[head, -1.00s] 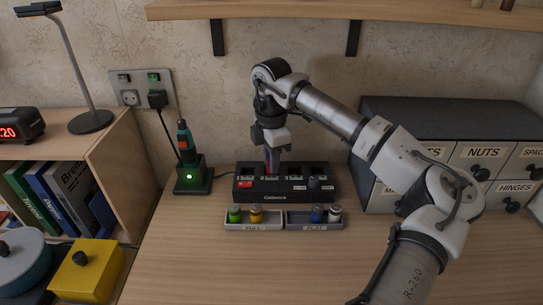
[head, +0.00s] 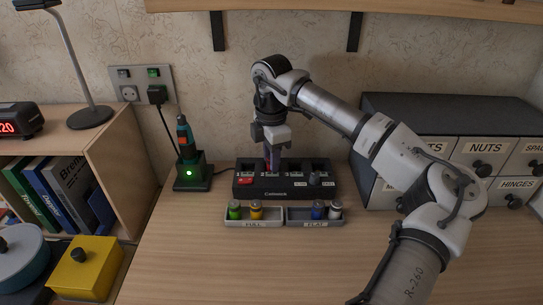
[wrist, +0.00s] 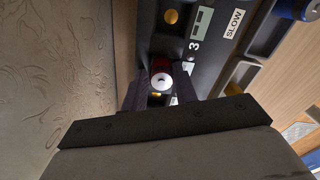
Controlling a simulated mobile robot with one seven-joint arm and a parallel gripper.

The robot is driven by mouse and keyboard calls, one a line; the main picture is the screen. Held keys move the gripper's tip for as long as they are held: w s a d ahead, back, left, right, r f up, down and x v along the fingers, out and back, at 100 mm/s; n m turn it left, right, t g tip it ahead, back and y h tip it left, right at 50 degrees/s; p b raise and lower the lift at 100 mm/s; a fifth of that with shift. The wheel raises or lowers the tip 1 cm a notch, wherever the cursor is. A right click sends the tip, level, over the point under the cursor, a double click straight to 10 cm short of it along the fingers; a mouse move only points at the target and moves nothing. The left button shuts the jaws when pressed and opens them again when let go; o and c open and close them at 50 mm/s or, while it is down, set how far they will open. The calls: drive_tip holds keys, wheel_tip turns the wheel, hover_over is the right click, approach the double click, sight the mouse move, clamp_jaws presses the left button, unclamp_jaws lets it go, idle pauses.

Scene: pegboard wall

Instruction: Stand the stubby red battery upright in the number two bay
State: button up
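The black charger (head: 262,194) stands at the back of the desk, with a row of bays along its top. My gripper (head: 272,164) points down at the bay second from the left. In the wrist view, my gripper (wrist: 161,92) is shut on the red battery (wrist: 159,66), whose pale round end faces the camera. The battery appears upright between the fingers. The fingers hide its lower part, so I cannot tell whether it touches the bay floor. The number 3 marking (wrist: 194,46) shows beside it.
In front are the FULL tray (head: 253,224) and the FLAT tray (head: 314,224) with batteries. A green-lit tool stand (head: 192,180) is left, grey drawers (head: 430,108) right.

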drive_tip(key=shift+s+f, duration=0.35)
drive_tip(key=shift+f, duration=0.2)
drive_tip(key=shift+r+p, duration=0.25)
drive_tip(key=shift+p, duration=0.05)
drive_tip(key=r, duration=0.8)
drive_tip(key=shift+w+r, duration=0.25)
drive_tip(key=shift+r, duration=0.05)
idle(1.0)
